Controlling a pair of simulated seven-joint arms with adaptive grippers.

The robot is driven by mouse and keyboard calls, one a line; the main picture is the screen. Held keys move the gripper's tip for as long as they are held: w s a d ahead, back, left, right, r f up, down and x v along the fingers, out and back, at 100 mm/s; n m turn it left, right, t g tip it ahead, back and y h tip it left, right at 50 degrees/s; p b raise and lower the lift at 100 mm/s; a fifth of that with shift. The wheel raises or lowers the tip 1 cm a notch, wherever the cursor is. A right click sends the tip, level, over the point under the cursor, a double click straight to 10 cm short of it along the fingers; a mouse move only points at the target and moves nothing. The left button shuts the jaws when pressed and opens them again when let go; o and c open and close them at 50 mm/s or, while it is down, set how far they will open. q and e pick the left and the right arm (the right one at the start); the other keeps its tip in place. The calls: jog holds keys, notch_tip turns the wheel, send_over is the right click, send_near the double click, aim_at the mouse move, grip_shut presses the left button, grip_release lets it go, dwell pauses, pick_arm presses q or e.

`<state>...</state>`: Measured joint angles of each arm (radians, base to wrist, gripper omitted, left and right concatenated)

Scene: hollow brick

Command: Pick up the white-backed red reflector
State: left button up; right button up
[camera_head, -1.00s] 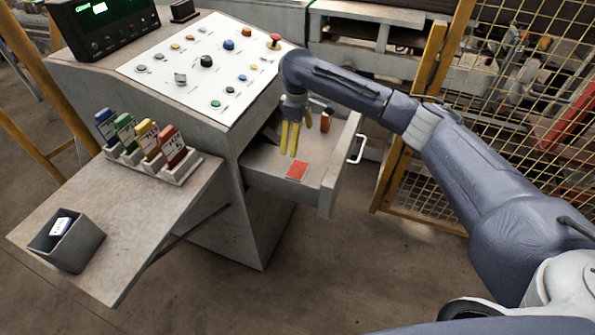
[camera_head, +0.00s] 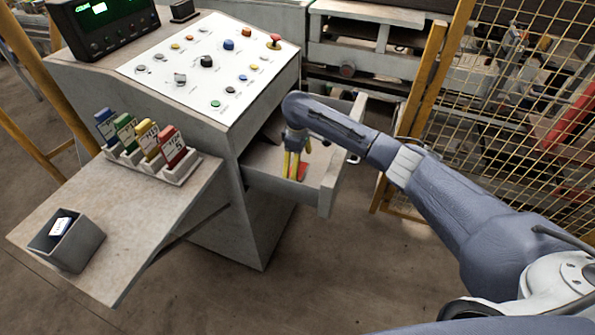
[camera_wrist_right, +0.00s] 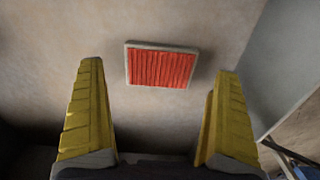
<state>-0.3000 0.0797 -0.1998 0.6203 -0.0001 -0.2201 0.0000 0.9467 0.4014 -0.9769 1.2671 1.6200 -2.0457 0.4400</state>
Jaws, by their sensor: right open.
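The red reflector (camera_head: 302,171) lies flat in the open drawer, red face up with a pale rim, partly hidden behind my gripper in the head view. In the right wrist view the reflector (camera_wrist_right: 161,67) lies ahead of the fingertips, between their lines. My right gripper (camera_head: 291,173) has yellow fingers pointing down into the drawer. It also shows in the right wrist view (camera_wrist_right: 155,85), open and empty, with a finger on each side and the reflector apart from both. My left gripper is not in view.
The drawer (camera_head: 325,190) has raised walls close around my gripper. The control console (camera_head: 215,125) stands to its left. A side shelf (camera_head: 130,230) holds several coloured tags in a rack (camera_head: 185,172) and a grey box (camera_head: 80,250). A yellow mesh fence (camera_head: 480,110) stands at right.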

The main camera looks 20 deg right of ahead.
jog(key=shift+f, duration=1.4)
jog(key=c, duration=1.2)
jog(key=shift+o, duration=0.2)
jog(key=shift+r, duration=0.1)
